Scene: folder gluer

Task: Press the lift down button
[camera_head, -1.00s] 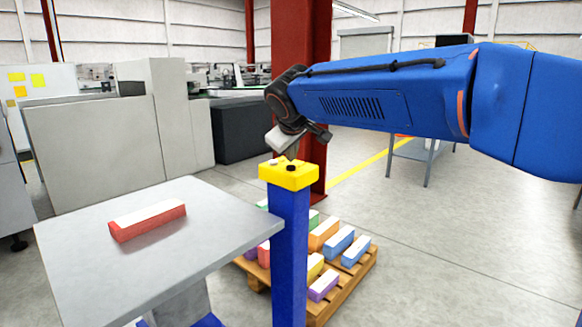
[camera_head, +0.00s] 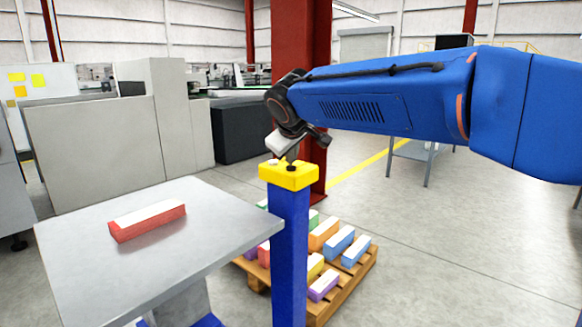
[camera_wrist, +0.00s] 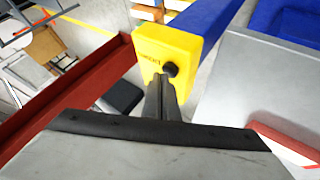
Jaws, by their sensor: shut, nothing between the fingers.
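A yellow control box (camera_head: 288,176) sits on top of a blue post, with a pale button (camera_head: 273,162) on its left and a black button (camera_head: 291,168) nearer the middle. The wrist view shows the yellow box (camera_wrist: 185,42) with the black button (camera_wrist: 171,69) and small dark lettering that I cannot read clearly. My gripper (camera_head: 291,160) points down over the box, its fingers shut and empty. In the wrist view its fingertips (camera_wrist: 161,77) are beside the black button; contact is unclear. The pale button is hidden there, probably behind the fingers. I cannot tell which button is lift down.
A grey lift table (camera_head: 80,262) with a red-and-white carton (camera_head: 148,220) stands left of the post. Behind the post is a wooden pallet (camera_head: 345,291) with several coloured cartons. A red column (camera_head: 318,110) rises close behind my gripper. The floor at right is open.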

